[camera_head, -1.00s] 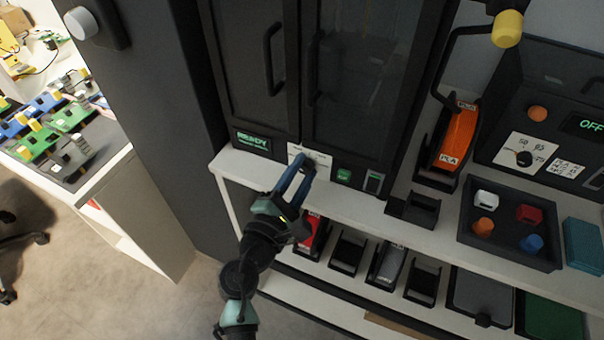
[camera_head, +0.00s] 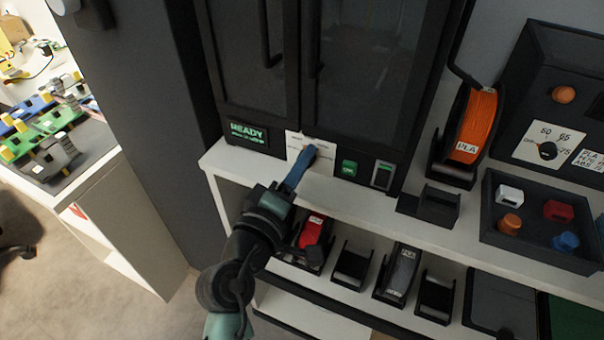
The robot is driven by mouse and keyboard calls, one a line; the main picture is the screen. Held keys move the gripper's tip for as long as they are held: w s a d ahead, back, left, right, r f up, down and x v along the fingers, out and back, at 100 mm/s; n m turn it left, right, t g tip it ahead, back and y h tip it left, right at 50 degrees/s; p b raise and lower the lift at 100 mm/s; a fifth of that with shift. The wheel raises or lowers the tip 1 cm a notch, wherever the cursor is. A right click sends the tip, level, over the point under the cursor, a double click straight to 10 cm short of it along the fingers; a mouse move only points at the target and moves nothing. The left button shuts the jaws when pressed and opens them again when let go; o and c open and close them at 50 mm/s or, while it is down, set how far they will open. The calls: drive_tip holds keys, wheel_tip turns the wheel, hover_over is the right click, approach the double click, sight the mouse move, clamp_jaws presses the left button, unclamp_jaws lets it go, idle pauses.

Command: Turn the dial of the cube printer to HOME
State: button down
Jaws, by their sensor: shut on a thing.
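The cube printer (camera_head: 375,90) is a tall black cabinet with two handled doors, standing on a white shelf. Its display (camera_head: 247,133) shows READY in green. Right of the display is a white dial plate (camera_head: 293,143) low on the front. My gripper (camera_head: 308,153) reaches up from below, its blue fingers against this plate. It is shut on the dial, which is mostly hidden by the fingers. I cannot read the dial's position or its labels. A green button (camera_head: 349,168) sits just right of the plate.
An orange PLA spool (camera_head: 476,125) stands right of the printer. A black tray (camera_head: 537,244) holds several coloured pieces. A dryer-like box with a knob (camera_head: 547,150) is at far right. A lower shelf holds a red spool (camera_head: 316,234) and several black holders under my arm.

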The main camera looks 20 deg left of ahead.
drive_tip(key=m+b, duration=0.3)
drive_tip(key=m, duration=0.2)
drive_tip(key=shift+f+b, duration=0.1)
drive_tip(key=shift+b, duration=0.25)
drive_tip(key=shift+m, duration=0.3)
drive_tip(key=c, duration=0.5)
unclamp_jaws()
drive_tip(key=shift+c, duration=0.2)
drive_tip(key=s, duration=1.3)
drive_tip(key=shift+a+b, duration=0.2)
drive_tip(key=shift+b, duration=0.1)
